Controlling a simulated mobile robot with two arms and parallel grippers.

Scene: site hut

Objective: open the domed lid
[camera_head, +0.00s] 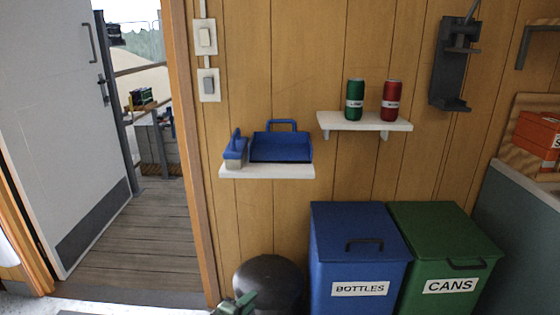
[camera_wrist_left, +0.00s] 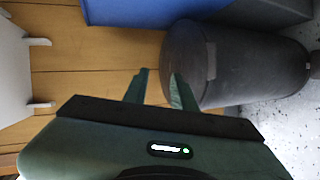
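A dark round bin (camera_head: 280,298) stands on the floor below the small shelf, partly cut off by the bottom edge of the head view. Its domed lid (camera_head: 268,270) looks shut on top. In the left wrist view, which is turned sideways, the domed lid (camera_wrist_left: 184,62) faces left on the bin's body (camera_wrist_left: 255,68). My left gripper (camera_head: 240,301) is at the bottom of the head view, in front of the bin's left side. In the left wrist view its fingers (camera_wrist_left: 158,76) are apart with nothing between them; the right finger overlaps the lid's edge in the picture. My right gripper is in neither view.
A blue BOTTLES bin (camera_head: 357,250) and a green CANS bin (camera_head: 440,245) stand right of the dark bin. A white shelf (camera_head: 268,171) with a blue dustpan (camera_head: 281,147) and brush (camera_head: 235,148) is above. An open doorway with a white door (camera_head: 62,120) is left.

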